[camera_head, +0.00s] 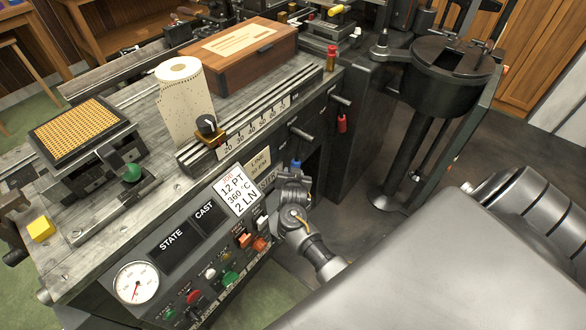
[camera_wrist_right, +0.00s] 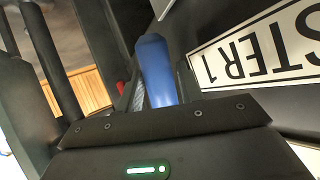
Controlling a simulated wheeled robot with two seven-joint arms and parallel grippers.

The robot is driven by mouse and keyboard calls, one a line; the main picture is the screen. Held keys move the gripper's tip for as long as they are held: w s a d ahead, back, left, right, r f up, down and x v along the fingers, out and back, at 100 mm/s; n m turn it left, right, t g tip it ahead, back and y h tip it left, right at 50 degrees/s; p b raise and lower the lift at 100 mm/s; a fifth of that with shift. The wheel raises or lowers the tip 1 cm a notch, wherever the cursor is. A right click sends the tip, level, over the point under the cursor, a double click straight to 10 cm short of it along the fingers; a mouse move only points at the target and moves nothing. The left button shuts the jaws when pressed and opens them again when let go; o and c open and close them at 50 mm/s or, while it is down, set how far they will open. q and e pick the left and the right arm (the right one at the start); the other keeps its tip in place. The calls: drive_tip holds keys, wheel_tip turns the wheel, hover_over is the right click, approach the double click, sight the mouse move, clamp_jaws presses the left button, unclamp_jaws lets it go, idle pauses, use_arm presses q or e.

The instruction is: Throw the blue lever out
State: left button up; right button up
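The blue lever (camera_head: 296,163) stands out from the front of the dark machine in the head view, just right of the labelled panel. My right gripper (camera_head: 293,178) is at the lever, its arm coming from the lower right. The handle's lower end is hidden behind the gripper body. My left gripper is not in view.
A white plate lettered "STER 1" (camera_wrist_right: 270,48) lies beside the fingers. A red-handled lever (camera_head: 342,123) hangs to the right. Orange switches (camera_head: 260,243) sit below left. A round black pot on a column (camera_head: 449,75) stands at right, with open floor between.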

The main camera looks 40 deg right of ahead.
drive_tip(key=v, duration=0.6)
drive_tip(key=shift+s+a+p, duration=0.15)
drive_tip(key=shift+s+p, duration=0.05)
drive_tip(key=shift+p, duration=0.1)
drive_tip(key=shift+r, duration=0.1)
